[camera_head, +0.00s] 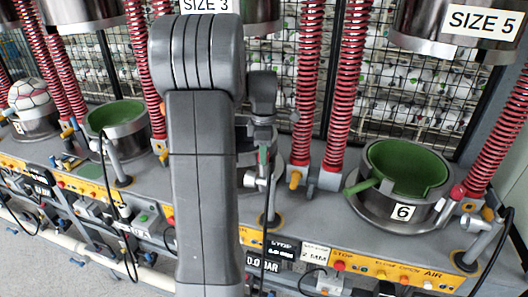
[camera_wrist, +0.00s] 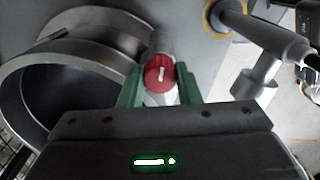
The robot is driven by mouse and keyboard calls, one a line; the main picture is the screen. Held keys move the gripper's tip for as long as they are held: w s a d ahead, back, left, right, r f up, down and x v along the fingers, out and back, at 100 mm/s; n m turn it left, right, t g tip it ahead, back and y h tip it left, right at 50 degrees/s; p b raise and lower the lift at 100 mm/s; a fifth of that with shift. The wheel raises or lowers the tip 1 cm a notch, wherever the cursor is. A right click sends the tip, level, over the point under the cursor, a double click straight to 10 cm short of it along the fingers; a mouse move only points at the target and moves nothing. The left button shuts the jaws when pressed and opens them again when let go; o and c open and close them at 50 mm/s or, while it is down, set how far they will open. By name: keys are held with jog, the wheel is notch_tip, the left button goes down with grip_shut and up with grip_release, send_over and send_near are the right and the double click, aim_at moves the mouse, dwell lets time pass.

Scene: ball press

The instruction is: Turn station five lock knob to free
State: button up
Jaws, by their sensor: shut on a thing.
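The red lock knob (camera_wrist: 158,82) with a white mark is in the middle of the wrist view. The mark runs nearly straight up and down in the picture. My gripper (camera_wrist: 159,72) has green fingers, one on each side of the knob, and is shut on it. In the head view, my own arm stands in front of the station left of station 6, so the knob is hidden there. I cannot read a station number or a free or locked label by the knob.
An empty metal ring cup (camera_wrist: 75,75) lies left of the knob in the wrist view, and a grey post with a handle (camera_wrist: 265,35) stands right. In the head view, station 6 (camera_head: 403,212) holds a green cup, and red springs (camera_head: 345,85) rise beside it.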

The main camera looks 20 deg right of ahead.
jog(key=o, duration=1)
jog(key=shift+r, duration=0.1)
